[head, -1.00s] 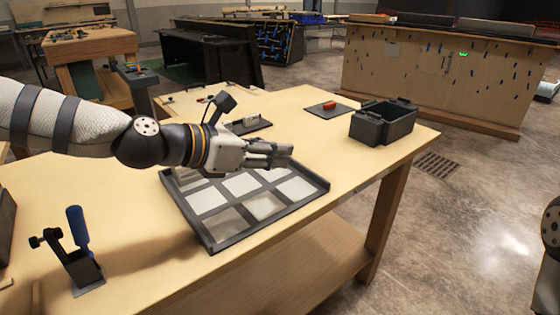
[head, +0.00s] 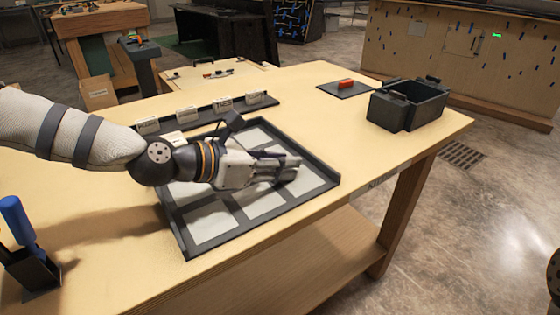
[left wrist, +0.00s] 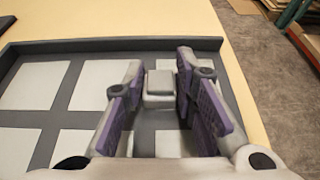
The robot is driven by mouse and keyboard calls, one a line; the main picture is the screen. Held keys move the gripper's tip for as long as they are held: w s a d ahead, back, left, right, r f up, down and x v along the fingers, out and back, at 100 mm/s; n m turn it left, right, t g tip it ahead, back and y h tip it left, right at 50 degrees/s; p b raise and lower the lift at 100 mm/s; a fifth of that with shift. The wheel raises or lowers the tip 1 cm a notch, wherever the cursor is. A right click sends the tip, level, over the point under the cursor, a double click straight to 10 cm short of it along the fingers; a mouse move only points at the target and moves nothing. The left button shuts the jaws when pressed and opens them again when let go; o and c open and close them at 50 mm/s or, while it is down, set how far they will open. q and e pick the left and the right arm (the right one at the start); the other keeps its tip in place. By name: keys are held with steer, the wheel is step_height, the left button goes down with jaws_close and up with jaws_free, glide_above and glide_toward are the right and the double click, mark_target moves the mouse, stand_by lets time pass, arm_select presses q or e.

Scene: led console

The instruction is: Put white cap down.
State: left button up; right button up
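A small square white cap (left wrist: 160,80) shows between the fingertips of my left gripper (left wrist: 160,85) in the left wrist view. The fingers, with purple pads, are closed to the cap's width and appear to touch it on both sides. In the head view my left gripper (head: 290,168) is over the right part of the dark tray (head: 190,242) with pale square cells. The fingers hide the cap in that view. I cannot tell whether the cap touches the tray floor. My right gripper is not in view.
A dark strip with several small labelled blocks (head: 187,113) lies behind the tray. A red piece (head: 346,84) on a dark pad and a dark bin (head: 408,105) stand at the back right. A blue-handled tool (head: 17,220) stands in a holder at the left. The table front right is clear.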

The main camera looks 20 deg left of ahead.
arm_select(q)
steer(key=o, duration=0.4)
steer(key=shift+r, duration=0.15)
steer(key=p+v, duration=0.1)
steer(key=v, duration=0.2)
steer(key=r+p+v, duration=0.1)
steer(key=v, duration=0.2)
steer(key=p+v, duration=0.2)
steer(key=v, duration=0.2)
steer(key=shift+w+d+r, duration=0.2)
steer(key=shift+r, duration=0.15)
steer(key=shift+s+a+f, duration=0.25)
steer(key=shift+s+a, duration=0.4)
steer(key=shift+s, duration=0.1)
steer(key=shift+s+a+f, duration=0.1)
steer(key=shift+s+f, duration=0.05)
steer(key=shift+s, duration=0.05)
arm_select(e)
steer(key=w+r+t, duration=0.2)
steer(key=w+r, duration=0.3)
arm_select(q)
steer(key=shift+f, duration=0.1)
